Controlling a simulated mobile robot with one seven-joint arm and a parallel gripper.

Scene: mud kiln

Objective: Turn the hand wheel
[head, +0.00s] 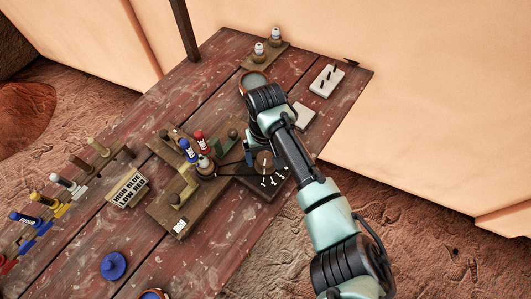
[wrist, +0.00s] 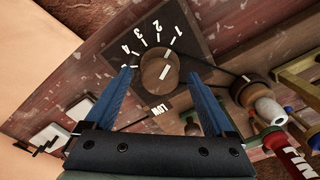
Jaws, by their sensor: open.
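A round wooden wheel with a pale knob (head: 206,166) stands on the wooden board in the head view; it also shows at the right of the wrist view (wrist: 246,91). A thin dark cord or belt runs from it towards a round wooden dial knob (wrist: 160,74). That knob sits on a dark plate marked 1 to 4 (wrist: 160,42), with a LOW tag beside it. My gripper (wrist: 164,75) is open, its blue fingers either side of the dial knob in the wrist view. I cannot tell their height above it. The wheel lies outside the right finger.
A HIGH BLUE LOW RED sign (head: 127,188) is left of the board. White switch plates (head: 326,80) lie at the right. The near tabletop has bare room around a blue lid (head: 113,265).

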